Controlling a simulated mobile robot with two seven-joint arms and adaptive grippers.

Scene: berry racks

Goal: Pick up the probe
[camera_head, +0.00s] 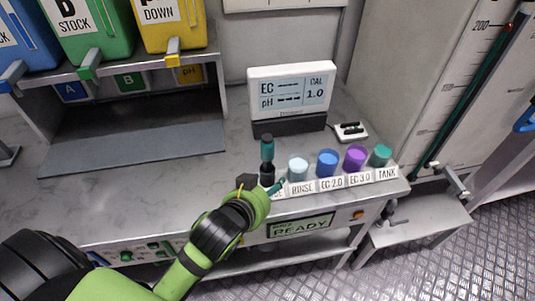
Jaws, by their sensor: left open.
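The probe (267,150) stands upright at the left end of a row of cups on the grey bench, with a teal top and a dark lower part. My left gripper (261,184) comes in from the lower left and is open, close to the probe's lower part. I cannot tell whether the fingers touch the probe. The gripper and wrist hide the probe's base and part of the label at that end of the row. My right gripper is not in view.
Cups labelled RINSE (298,167), EC 2.0 (327,163), EC 3.0 (354,158) and TANK (380,155) stand right of the probe. An EC/pH meter (291,90) stands behind, with a small white device (350,132) beside it. Bench at left is clear.

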